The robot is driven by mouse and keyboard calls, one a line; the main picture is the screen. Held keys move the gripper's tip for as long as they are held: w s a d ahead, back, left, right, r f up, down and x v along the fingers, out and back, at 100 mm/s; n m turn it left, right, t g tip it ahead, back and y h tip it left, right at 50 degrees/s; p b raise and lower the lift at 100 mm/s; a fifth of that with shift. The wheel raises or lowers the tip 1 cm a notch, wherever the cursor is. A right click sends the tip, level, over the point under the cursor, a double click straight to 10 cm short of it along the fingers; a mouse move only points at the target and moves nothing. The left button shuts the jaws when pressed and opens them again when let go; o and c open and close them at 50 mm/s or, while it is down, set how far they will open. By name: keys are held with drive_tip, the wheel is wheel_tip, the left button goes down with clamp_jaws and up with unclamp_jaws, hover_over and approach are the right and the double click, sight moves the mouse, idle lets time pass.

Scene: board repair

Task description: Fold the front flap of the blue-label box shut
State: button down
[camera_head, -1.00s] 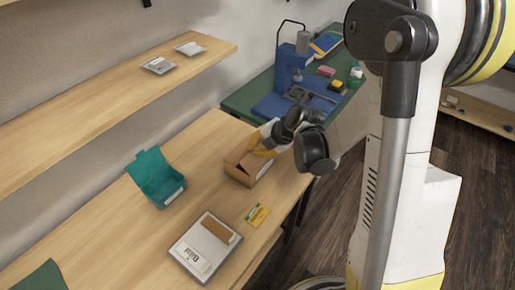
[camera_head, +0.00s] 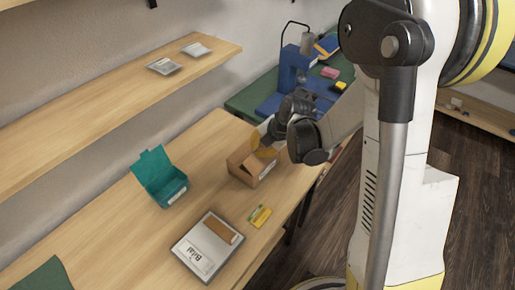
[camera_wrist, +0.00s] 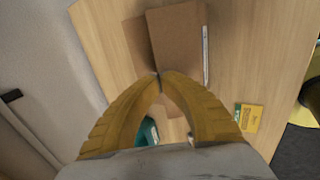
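The brown cardboard box (camera_head: 240,170) stands on the wooden table, with a pale label on its right side. In the wrist view its brown top panel (camera_wrist: 178,42) is below the fingers, with a darker panel to the left and the label as a thin pale-blue strip along the right edge. My gripper (camera_head: 264,149) is at the far side of the box. In the wrist view its yellow fingers (camera_wrist: 160,77) meet at the tips, over the panel's near edge, with nothing visible between them. I cannot tell whether they touch it. Part of the box is hidden by the gripper.
An open teal box (camera_head: 172,192) stands to the left. A grey tray (camera_head: 187,251) with a brown piece and a yellow card (camera_head: 259,216) lie nearer. A wooden shelf (camera_head: 110,98) runs along the wall. A green bench (camera_head: 243,100) with blue equipment is behind.

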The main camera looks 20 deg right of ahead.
drive_tip(key=shift+w+a+g, duration=0.1)
drive_tip(key=shift+a+g, duration=0.05)
drive_tip(key=shift+g, duration=0.15)
drive_tip(key=shift+w+a+f+g+h, duration=0.25)
drive_tip(key=shift+f+g+h, duration=0.15)
drive_tip(key=shift+g+h, duration=0.2)
drive_tip(key=shift+w+a+f+g+h, duration=0.1)
drive_tip(key=shift+w+f+g+h, duration=0.1)
drive_tip(key=shift+f+g+h, duration=0.3)
drive_tip(key=shift+w+a+f+g+h, duration=0.15)
drive_tip(key=shift+g+h, duration=0.15)
drive_tip(key=shift+g, duration=0.3)
drive_tip(key=shift+d+f, duration=0.1)
drive_tip(key=shift+f, duration=0.25)
